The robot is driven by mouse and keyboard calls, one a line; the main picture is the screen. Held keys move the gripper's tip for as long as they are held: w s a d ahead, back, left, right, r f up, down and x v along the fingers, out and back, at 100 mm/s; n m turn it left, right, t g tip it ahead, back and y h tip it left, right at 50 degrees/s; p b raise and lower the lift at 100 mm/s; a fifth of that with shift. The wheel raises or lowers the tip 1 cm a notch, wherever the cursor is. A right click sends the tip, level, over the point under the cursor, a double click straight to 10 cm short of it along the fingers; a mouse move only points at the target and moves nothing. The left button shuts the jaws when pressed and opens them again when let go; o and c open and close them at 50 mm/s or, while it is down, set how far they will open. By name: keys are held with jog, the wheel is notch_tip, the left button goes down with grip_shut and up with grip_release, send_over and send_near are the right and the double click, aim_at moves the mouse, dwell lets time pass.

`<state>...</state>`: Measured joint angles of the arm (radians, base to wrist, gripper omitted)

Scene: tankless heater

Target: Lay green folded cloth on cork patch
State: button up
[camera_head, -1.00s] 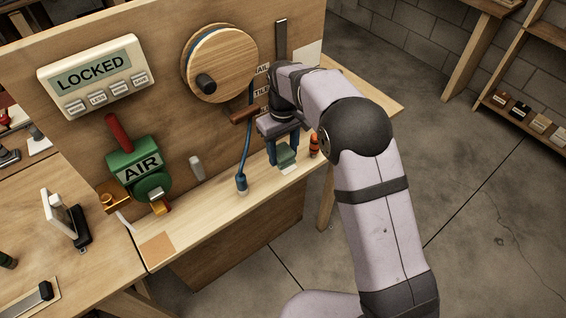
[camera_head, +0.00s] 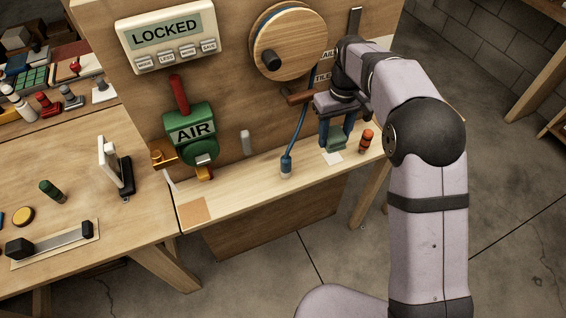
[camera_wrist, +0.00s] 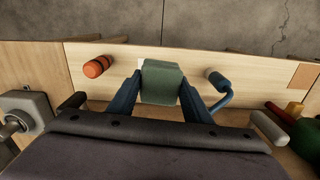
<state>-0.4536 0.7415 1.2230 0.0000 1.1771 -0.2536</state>
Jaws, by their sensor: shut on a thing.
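The green folded cloth (camera_head: 337,141) is a small block between the two blue fingers of my gripper (camera_head: 336,137). My gripper is shut on it and holds it just above a white patch (camera_head: 331,158) on the narrow shelf. In the wrist view the cloth (camera_wrist: 161,82) sits between the fingertips of my gripper (camera_wrist: 162,88). The cork patch (camera_head: 196,212) is a bare tan square at the left end of the shelf. It also shows at the right edge of the wrist view (camera_wrist: 303,76).
A blue-handled tool with a curved hose (camera_head: 286,165) and a grey peg (camera_head: 245,142) stand between the cloth and the cork patch. An orange-red cylinder (camera_head: 366,140) stands right of the cloth. The green AIR valve (camera_head: 192,133) juts from the panel near the cork patch.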

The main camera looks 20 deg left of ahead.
jog(key=s+a+f+n, duration=0.2)
jog(key=s+a+f, duration=0.1)
jog(key=s, duration=0.5)
jog(key=s+a+f+n, duration=0.1)
jog(key=s+a+f, duration=0.15)
jog(key=s, duration=0.45)
notch_tip(320, 180, up, 2)
jog(key=r+m+p, duration=0.1)
jog(key=m+p, duration=0.2)
jog(key=p, duration=0.5)
send_over(196, 215)
jog(key=shift+f, duration=0.25)
jog(key=shift+f, duration=0.1)
jog(key=shift+f+b, duration=1.7)
jog(key=shift+f, duration=1.25)
jog(key=shift+f+b, duration=0.3)
jog(key=shift+f, duration=0.2)
jog(key=o, duration=1.3)
jog(key=shift+o, duration=0.2)
